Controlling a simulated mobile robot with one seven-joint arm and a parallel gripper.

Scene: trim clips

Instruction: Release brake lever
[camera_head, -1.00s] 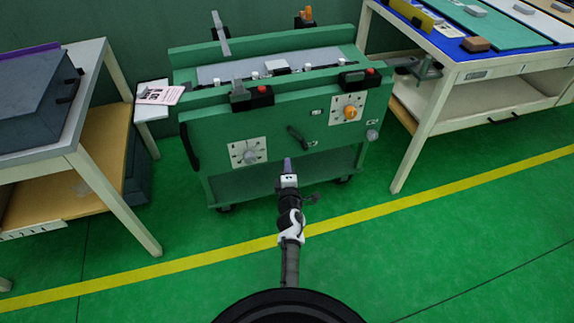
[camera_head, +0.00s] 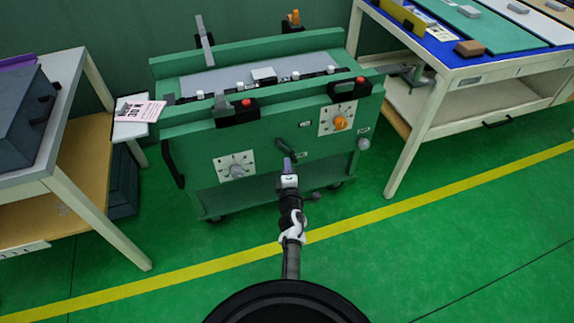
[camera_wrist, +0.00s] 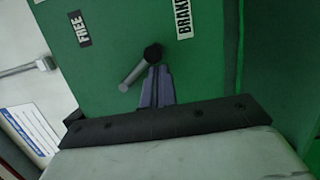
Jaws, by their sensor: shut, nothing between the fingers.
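In the wrist view the lever (camera_wrist: 138,70) has a black round end and a grey rod running down to the left. My gripper (camera_head: 288,162) is shut and empty at the lever's lower side. Its purple fingertips (camera_wrist: 157,70) appear right beside the rod; I cannot tell whether they touch.
The panel also holds a grey dial (camera_head: 237,170), an orange dial (camera_head: 340,122) and black boxes with red buttons. A table with a dark case (camera_head: 20,115) is at left. A blue-topped workbench (camera_head: 460,52) is at right. Green floor in front is clear.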

